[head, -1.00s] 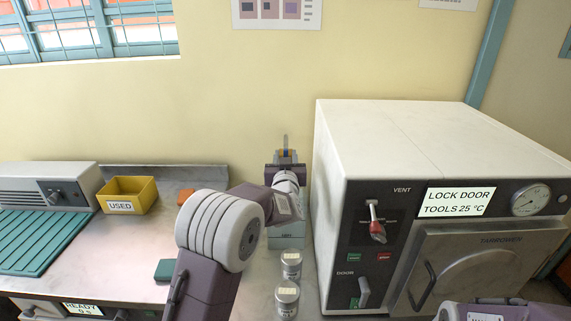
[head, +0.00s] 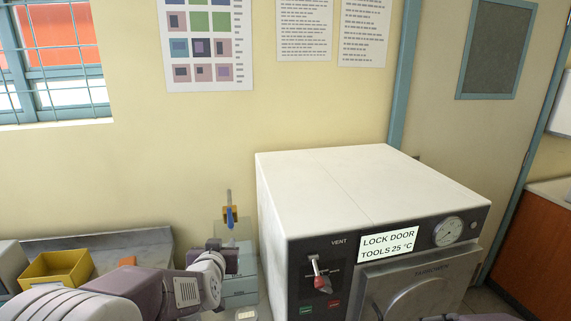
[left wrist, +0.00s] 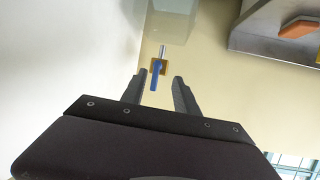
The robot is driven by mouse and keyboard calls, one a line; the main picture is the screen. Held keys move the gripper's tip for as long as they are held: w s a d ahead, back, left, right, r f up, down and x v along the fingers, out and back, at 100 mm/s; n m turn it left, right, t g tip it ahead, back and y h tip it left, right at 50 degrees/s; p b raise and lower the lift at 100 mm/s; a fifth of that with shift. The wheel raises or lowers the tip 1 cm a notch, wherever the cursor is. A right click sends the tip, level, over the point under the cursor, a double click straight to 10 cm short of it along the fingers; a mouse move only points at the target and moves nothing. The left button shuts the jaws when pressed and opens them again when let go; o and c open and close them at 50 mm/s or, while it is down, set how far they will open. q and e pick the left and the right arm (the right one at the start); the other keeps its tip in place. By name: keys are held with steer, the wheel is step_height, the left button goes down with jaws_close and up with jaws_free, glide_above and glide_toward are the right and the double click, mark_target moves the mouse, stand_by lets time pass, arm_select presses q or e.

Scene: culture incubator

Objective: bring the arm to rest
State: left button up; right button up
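My left arm comes in at the lower left of the head view, with the left gripper (head: 226,243) between the yellow bin and the white incubator. In the left wrist view its two dark fingers (left wrist: 158,90) stand apart with clear space between them, so it is open. A small yellow and blue piece with a metal rod (head: 230,215) shows just above the gripper in the head view. It also shows beyond the fingertips in the left wrist view (left wrist: 156,70), apart from both. My right gripper is not in view; only a dark sliver of my right arm shows at the bottom right.
The white incubator (head: 340,190), its display (head: 388,243) reading "LOCK DOOR TOOLS 25 °C", stands close right of the left gripper. A yellow bin (head: 57,268) and an orange block (head: 127,261) are on the metal bench (head: 110,240) at left. The wall is behind.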

arm_select(q)
steer(key=s+d+f+g+h, duration=0.1)
steer(key=s+f+g, duration=0.5)
steer(key=s, duration=0.7)
steer(key=s+d+f+g, duration=0.1)
steer(key=s+f+g, duration=0.5)
steer(key=s+f, duration=0.5)
steer(key=shift+s+d+m+h+p, duration=0.2)
steer(key=shift+s+m+h+p, duration=0.15)
steer(key=shift+s, duration=0.85)
